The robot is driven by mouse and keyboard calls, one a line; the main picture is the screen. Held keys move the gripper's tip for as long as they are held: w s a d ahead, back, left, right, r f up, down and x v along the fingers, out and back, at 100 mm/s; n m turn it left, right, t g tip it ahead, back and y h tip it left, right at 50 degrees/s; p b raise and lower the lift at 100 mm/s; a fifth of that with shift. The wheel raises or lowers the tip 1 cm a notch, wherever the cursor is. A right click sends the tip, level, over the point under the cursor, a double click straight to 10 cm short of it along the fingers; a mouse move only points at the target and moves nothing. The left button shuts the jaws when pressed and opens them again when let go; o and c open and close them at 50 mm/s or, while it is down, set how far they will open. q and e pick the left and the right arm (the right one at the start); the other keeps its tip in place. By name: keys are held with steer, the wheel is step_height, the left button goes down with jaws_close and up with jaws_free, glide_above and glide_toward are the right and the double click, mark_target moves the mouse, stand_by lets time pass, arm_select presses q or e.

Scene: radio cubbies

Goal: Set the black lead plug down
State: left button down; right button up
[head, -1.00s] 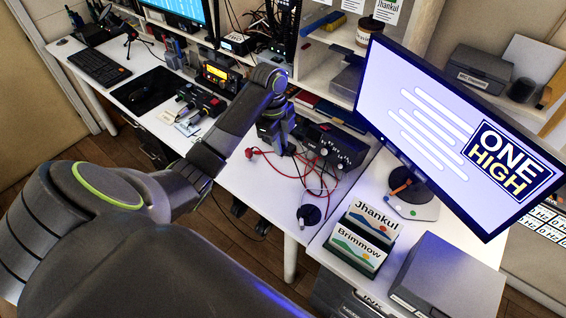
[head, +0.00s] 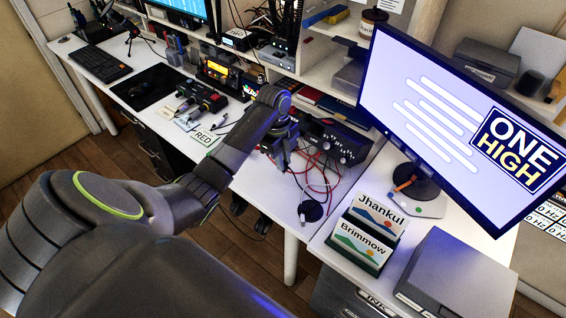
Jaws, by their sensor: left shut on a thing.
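My left gripper (head: 284,158) points down over the white desk, in front of the black box with knobs. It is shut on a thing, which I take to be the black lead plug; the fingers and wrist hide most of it. Red and black leads (head: 318,182) lie loosely on the desk just right of the gripper. My right gripper is not in view.
The black box with knobs (head: 345,148) stands behind the gripper. A round black object (head: 311,211) sits near the desk's front edge. The monitor (head: 455,115) and the Jhankul and Brimmow card holder (head: 362,240) stand to the right.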

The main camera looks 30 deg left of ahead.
arm_select(q)
steer(key=shift+f, duration=0.65)
steer(key=shift+f, duration=0.15)
steer(key=c, duration=1.3)
jaws_free()
steer(key=shift+c, duration=0.2)
step_height(320, 180, up, 12)
steer(key=a+p, duration=0.1)
steer(key=p, duration=0.4)
steer(key=shift+a, duration=0.4)
steer(key=shift+w, duration=0.1)
